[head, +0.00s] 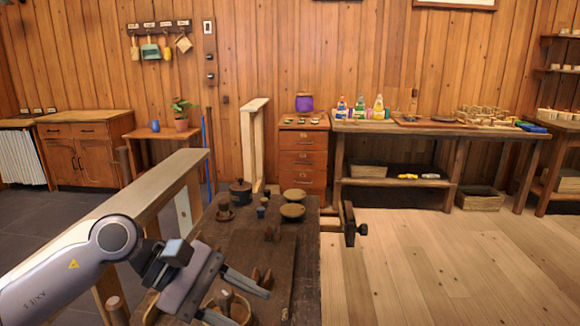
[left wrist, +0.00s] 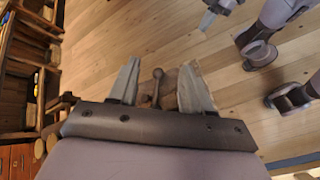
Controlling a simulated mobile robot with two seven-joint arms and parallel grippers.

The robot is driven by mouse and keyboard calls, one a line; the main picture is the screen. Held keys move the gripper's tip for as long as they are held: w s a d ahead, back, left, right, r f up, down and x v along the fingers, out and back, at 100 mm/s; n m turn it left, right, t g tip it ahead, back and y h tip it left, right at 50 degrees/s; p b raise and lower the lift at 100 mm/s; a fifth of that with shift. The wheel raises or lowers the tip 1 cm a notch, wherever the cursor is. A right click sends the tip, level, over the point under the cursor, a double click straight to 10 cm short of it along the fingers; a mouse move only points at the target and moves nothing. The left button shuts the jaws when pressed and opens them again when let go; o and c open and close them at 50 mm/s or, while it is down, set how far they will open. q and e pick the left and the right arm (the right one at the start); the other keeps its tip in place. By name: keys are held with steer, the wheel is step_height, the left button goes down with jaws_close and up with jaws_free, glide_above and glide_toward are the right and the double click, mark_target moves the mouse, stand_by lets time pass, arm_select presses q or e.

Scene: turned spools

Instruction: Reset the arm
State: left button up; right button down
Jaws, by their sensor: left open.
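My left gripper (head: 254,308) is low over the near part of the dark workbench (head: 240,250) in the head view. Its jaws are apart. In the left wrist view the two fingers (left wrist: 162,62) are spread, with a dark knobbed rod and a brown wooden piece (left wrist: 157,86) showing between them; I cannot tell how close these are. Small turned wooden pieces (head: 262,277) are near the fingers in the head view. A grey finger (left wrist: 208,19) of what looks like my right gripper shows at the top of the left wrist view; its jaw state is unclear.
On the bench stand a dark lidded pot (head: 240,192), two shallow bowls (head: 292,211) and small cups. A round container (head: 230,308) is partly hidden by the gripper. A vise (head: 348,226) juts from the bench's right side. The wooden floor (head: 430,270) to the right is clear.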

arm_select(q)
steer(key=d+r+n+t+h, duration=0.5)
steer(key=r+n+t+h, duration=0.35)
steer(key=n, duration=0.55)
steer(key=w+a+n+t+y, duration=0.3)
steer(key=a+n+t+y, duration=0.25)
steer(key=n+t, duration=0.8)
steer(key=a+f+n+g+y, duration=0.4)
steer(key=a+f+n+y, duration=0.8)
steer(key=n, duration=0.9)
steer(key=s+a+f+n+g+y, duration=0.1)
steer(key=s+a+f+n+g, duration=0.1)
steer(key=s+f+n+g, duration=0.7)
steer(key=s+a+f+n+g+y, duration=0.15)
steer(key=s+f+n+g, duration=0.3)
steer(key=s+f, duration=0.85)
steer(key=shift+w+d+f+m+t+h+p, duration=0.1)
steer(key=shift+w+d+m+t+h+p, duration=0.25)
steer(key=shift+w+t+p, duration=0.6)
steer(key=shift+w+d+f+m+t+h+p, duration=0.15)
steer(key=shift+w+d+t+h+p, duration=0.4)
steer(key=shift+t+p, duration=0.65)
steer(key=shift+w+d+f+m+t+h+p, duration=0.1)
steer(key=shift+w+d+m+t+h+p, duration=0.3)
steer(key=shift+w+t+p, duration=0.55)
